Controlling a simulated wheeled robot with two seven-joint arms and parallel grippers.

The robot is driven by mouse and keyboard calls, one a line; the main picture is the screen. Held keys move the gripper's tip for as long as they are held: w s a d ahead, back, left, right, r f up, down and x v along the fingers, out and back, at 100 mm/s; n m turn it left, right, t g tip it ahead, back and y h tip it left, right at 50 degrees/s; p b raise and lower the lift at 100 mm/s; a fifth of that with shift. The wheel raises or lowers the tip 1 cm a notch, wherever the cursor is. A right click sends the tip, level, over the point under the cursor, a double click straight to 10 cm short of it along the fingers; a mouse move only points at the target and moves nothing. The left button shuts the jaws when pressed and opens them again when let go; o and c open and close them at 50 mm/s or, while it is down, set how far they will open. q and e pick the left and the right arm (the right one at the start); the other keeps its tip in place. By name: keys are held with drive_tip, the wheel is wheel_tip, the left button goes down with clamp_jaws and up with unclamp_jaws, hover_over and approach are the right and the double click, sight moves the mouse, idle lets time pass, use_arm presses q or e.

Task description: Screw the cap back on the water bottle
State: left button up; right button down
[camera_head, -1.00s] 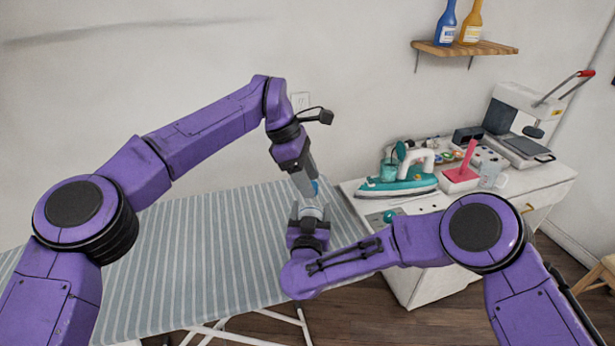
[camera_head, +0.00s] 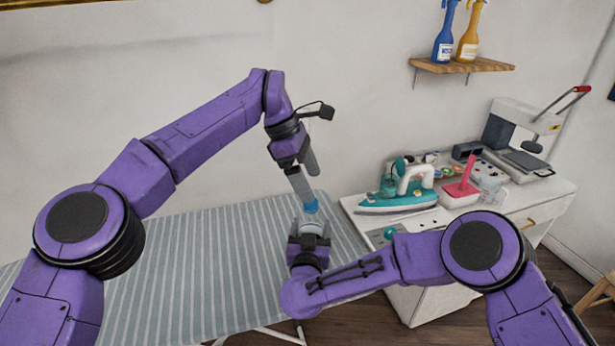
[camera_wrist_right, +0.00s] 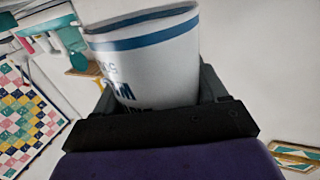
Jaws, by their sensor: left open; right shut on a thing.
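The water bottle (camera_head: 313,228) stands roughly upright above the striped board, its lower part in my right gripper (camera_head: 308,243). The blue cap (camera_head: 311,207) shows at the bottle's top end, just below the left fingertips. I cannot tell whether it is threaded on. My left gripper (camera_head: 306,196) points down from above, open, its fingertips close to the cap; contact is unclear.
A striped ironing board (camera_head: 190,265) lies below the arms. At right, a white cabinet (camera_head: 545,195) carries a teal iron (camera_head: 397,200), a pink item in a holder (camera_head: 460,190) and a press (camera_head: 515,140). A wall shelf (camera_head: 462,67) holds two spray bottles.

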drive_tip(key=shift+f, duration=0.15)
use_arm(q)
drive_tip(key=v, duration=0.7)
drive_tip(key=shift+r, duration=0.25)
drive_tip(key=shift+s+a, duration=0.1)
drive_tip(key=shift+a, duration=0.05)
use_arm(e)
drive_tip(key=shift+c, duration=1.4)
unclamp_jaws()
drive_tip(key=shift+o, duration=1.4)
drive_tip(key=shift+w, duration=0.1)
use_arm(q)
drive_tip(key=shift+f+b, duration=1.4)
drive_tip(key=shift+f, duration=0.05)
use_arm(e)
drive_tip(key=s, duration=1)
drive_tip(key=shift+s+a, duration=0.25)
drive_tip(key=shift+a, duration=0.1)
